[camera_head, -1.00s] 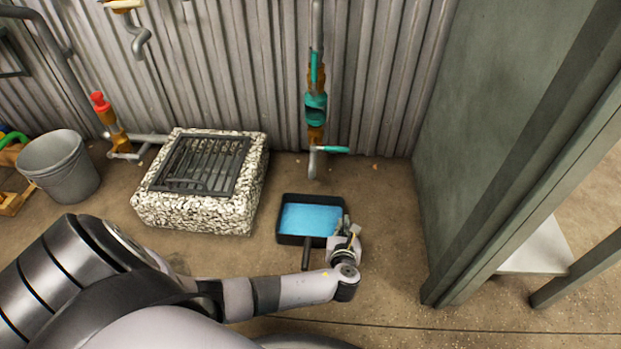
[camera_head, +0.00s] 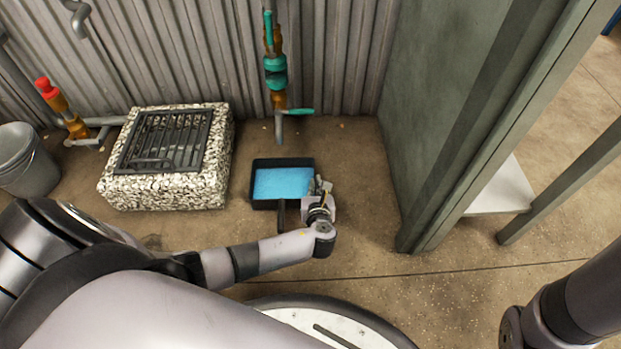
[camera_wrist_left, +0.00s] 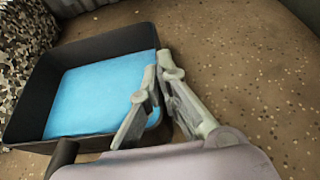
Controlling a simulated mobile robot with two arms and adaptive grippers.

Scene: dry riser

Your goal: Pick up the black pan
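The black pan (camera_head: 266,205), square with light blue contents, sits on the brown floor in front of the teal tap, its handle pointing toward me. It also shows in the left wrist view (camera_wrist_left: 25,98). My left gripper (camera_head: 318,186) is at the pan's right side. In the left wrist view, its two fingertips (camera_wrist_left: 158,73) come close together at the pan's right rim, one finger inside and one outside. They appear closed on the rim. My right arm shows at the lower right, but its gripper is out of view.
A pebbled block with a metal grate (camera_head: 215,165) stands left of the pan. A grey bucket (camera_head: 28,170) is at the far left. The teal tap (camera_head: 277,80) is on the corrugated wall behind. A grey-green partition (camera_head: 440,120) stands to the right.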

